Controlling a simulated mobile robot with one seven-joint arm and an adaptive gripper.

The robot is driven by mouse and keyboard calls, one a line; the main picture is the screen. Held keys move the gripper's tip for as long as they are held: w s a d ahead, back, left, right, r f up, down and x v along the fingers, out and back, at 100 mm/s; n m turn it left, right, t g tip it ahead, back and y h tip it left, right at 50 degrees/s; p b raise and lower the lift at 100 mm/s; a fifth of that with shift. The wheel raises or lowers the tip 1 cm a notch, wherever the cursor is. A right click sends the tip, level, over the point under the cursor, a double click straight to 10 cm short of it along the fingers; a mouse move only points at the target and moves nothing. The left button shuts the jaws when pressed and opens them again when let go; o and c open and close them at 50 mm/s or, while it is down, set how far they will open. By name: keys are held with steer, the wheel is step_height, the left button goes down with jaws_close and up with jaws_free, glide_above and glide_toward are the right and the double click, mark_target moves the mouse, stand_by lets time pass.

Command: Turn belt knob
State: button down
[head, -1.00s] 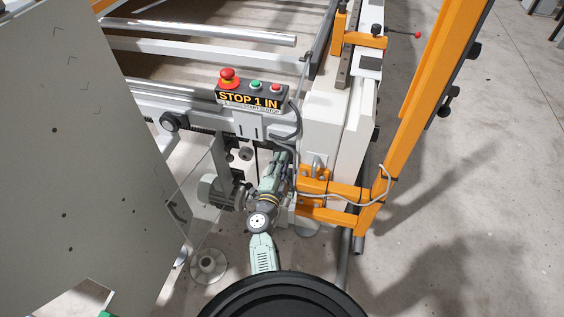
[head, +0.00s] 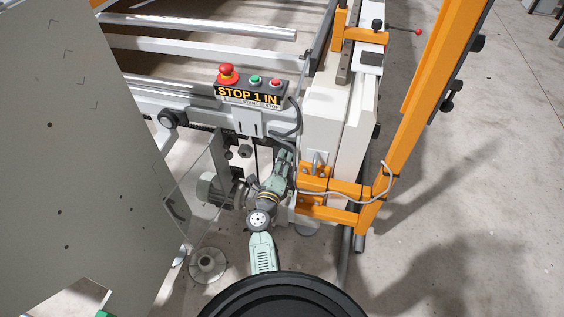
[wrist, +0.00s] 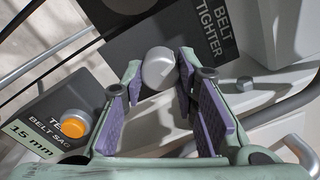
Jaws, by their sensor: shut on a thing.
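The belt knob (wrist: 158,66) is a rounded light-grey knob in front of a dark panel lettered "BELT TIGHTER" (wrist: 208,32) in the wrist view. My gripper (wrist: 160,80) has its two purple-padded fingers on either side of the knob, shut on it near the fingertips. In the head view my gripper (head: 284,160) reaches in low beside the machine's white end housing, under the control box. The knob itself is hidden there.
An orange button (wrist: 74,124) on a block marked "BELT SAG" and "15 mm" sits left of my fingers. The control box (head: 248,93) with a red stop button is above my arm. An orange bracket (head: 330,190) with a cable stands close on the right.

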steer(key=shift+m+b, duration=0.4)
steer(key=shift+m, duration=1.2)
steer(key=c, duration=1.3)
jaws_free()
